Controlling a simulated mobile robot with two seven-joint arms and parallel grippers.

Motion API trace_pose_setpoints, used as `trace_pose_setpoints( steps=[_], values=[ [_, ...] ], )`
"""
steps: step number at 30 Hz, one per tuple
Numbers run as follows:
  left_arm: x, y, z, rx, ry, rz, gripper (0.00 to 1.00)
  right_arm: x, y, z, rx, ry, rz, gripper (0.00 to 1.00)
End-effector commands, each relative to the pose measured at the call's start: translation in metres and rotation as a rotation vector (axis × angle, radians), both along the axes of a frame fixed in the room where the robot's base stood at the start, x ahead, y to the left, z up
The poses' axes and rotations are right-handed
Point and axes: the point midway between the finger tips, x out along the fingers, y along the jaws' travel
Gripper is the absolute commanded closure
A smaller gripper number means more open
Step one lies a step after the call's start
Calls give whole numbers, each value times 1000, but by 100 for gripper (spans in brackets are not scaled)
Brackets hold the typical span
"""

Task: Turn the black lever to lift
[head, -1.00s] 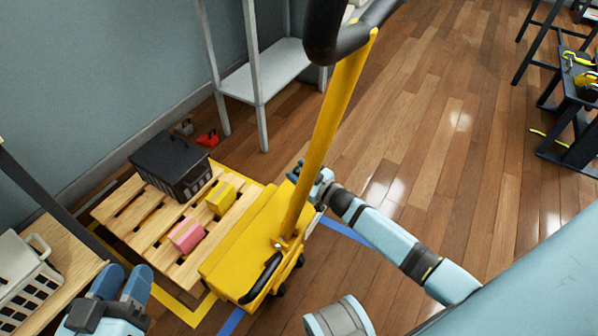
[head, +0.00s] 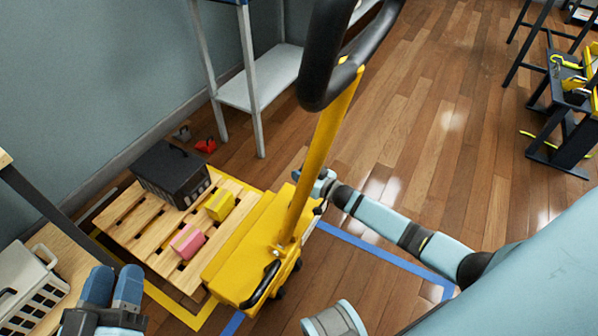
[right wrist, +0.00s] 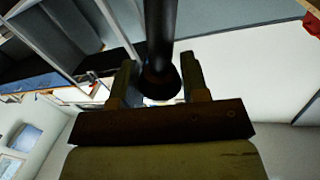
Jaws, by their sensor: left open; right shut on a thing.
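The yellow pallet jack (head: 243,262) stands against the wooden pallet, its yellow pole (head: 318,160) rising to a black loop handle (head: 317,75). A black curved bar (head: 262,285) sits on the near side of its body. My right gripper (head: 318,184) is beside the pole on the jack's right side. In the right wrist view its fingers (right wrist: 153,88) are shut on a black lever (right wrist: 160,35), a round dark bar; in the head view that lever is mostly hidden. My left gripper (head: 112,288) is open and empty at lower left.
The pallet (head: 125,212) carries a black crate (head: 170,175), a yellow block (head: 220,205) and a pink block (head: 187,241). A white basket (head: 35,280) is at left, a grey shelf (head: 262,80) behind.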

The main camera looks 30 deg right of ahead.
Motion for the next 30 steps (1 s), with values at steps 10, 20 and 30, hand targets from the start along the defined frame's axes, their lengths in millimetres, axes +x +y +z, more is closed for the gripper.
trace_pose_setpoints(
  steps=[10,20,30],
  values=[
    [-1,1,13,-18,-37,11,57,8,-14,-7,106,63,-1,100],
    [-1,1,13,-19,-39,11,57,8,-16,-9,120,72,-2,100],
    [-1,1,13,-19,-38,11,57,9,-16,-9,119,71,-1,34]
  ],
)
